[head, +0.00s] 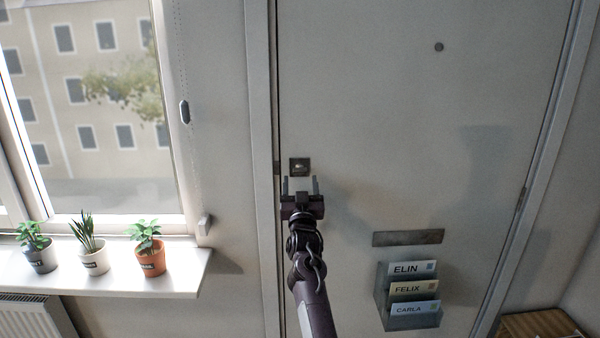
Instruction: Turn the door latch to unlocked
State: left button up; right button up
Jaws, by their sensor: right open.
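The door latch (300,167) is a small squarish metal plate with a lighter turn piece, near the left edge of the pale door (400,120). Its turn position is too small to tell. My right gripper (300,184) is just below the latch in the picture, with its two fingers apart and pointing up toward it. Nothing shows between the fingers. I cannot tell whether a fingertip touches the plate. My left gripper is not in view.
A metal mail slot (408,238) and a letter holder (410,318) with name cards are low on the door. At left, a windowsill (185,282) bears three potted plants. A wooden piece (538,325) stands at bottom right.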

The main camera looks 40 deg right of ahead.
aim_at(298, 172)
jog(key=shift+p+x, duration=0.35)
jog(key=shift+x, duration=1.5)
jog(key=shift+f, duration=0.1)
jog(key=c, duration=1)
jog(key=shift+w+a+f+m+g+h+b, duration=0.1)
jog(key=shift+m+g+h+b, duration=0.4)
jog(key=shift+m+b, duration=0.6)
jog(key=shift+f+m+g+h+b, duration=0.1)
jog(key=shift+m+g+h+b, duration=0.35)
jog(key=shift+m, duration=1.15)
jog(key=m+g+b, duration=0.2)
jog(key=m, duration=0.3)
jog(key=m+g+b, duration=0.3)
jog(key=m, duration=0.3)
jog(key=r+m+g+b, duration=0.1)
jog(key=m+g+b, duration=0.1)
jog(key=m, duration=0.3)
jog(key=shift+w+a+m+y+b, duration=0.15)
jog(key=shift+m+y+b, duration=0.1)
jog(key=shift+m+b, duration=0.15)
jog(key=shift+m, duration=0.3)
